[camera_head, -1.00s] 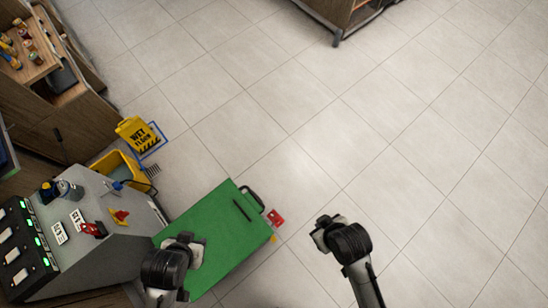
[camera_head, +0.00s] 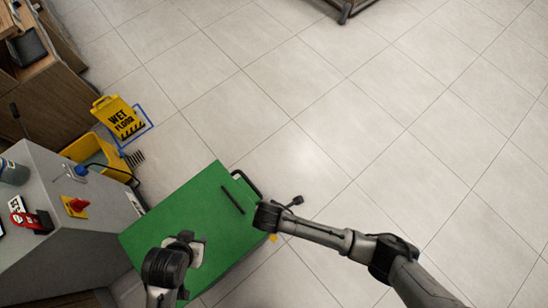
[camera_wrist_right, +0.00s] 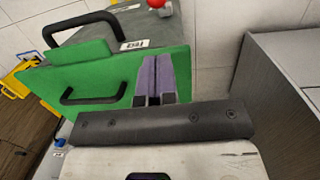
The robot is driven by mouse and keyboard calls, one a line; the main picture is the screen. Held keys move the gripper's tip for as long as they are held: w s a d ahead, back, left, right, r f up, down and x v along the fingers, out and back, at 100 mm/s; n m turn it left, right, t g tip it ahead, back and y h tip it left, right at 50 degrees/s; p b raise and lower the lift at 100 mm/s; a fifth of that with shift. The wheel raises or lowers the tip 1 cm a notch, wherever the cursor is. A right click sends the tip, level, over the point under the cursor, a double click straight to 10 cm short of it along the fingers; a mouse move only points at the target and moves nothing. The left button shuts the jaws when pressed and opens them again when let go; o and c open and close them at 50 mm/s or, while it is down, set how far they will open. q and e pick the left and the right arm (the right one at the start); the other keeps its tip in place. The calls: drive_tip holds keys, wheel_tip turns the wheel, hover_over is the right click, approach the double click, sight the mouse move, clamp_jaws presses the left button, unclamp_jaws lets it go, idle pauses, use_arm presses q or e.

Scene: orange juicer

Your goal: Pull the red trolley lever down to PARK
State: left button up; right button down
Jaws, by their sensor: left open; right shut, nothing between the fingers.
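The green-topped trolley (camera_head: 190,215) stands at the lower middle of the head view, with a black handle (camera_head: 247,183) at its far end. Part of it also fills the right wrist view (camera_wrist_right: 95,70). A red ball (camera_wrist_right: 156,3), which looks like the lever knob, is cut by the top edge of the wrist view. A pale label (camera_wrist_right: 134,45) lies below it. My right gripper (camera_wrist_right: 160,62) is shut and empty, with its fingertips below the red ball in the picture and apart from it. In the head view, my right arm hides the lever area. My left gripper (camera_head: 190,250) is open over the trolley top.
A grey machine (camera_head: 70,215) with a red knob on a yellow plate (camera_head: 76,205) stands left of the trolley. A yellow wet-floor sign (camera_head: 120,118) and a yellow bucket (camera_head: 88,150) are behind. A grey block (camera_wrist_right: 275,85) fills the wrist view's right. Tiled floor is open beyond.

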drive_tip(key=shift+f, duration=0.25)
drive_tip(key=shift+w+d+f+b, duration=0.15)
drive_tip(key=shift+f+b, duration=0.45)
drive_tip(key=shift+f, duration=1.05)
drive_tip(key=shift+w+d+f+b, duration=0.1)
drive_tip(key=shift+w+f+b, duration=0.4)
drive_tip(key=shift+f, duration=1.15)
drive_tip(key=shift+d+f+b, duration=0.1)
drive_tip(key=shift+f+b, duration=0.65)
drive_tip(key=shift+f, duration=0.9)
drive_tip(key=shift+d, duration=0.15)
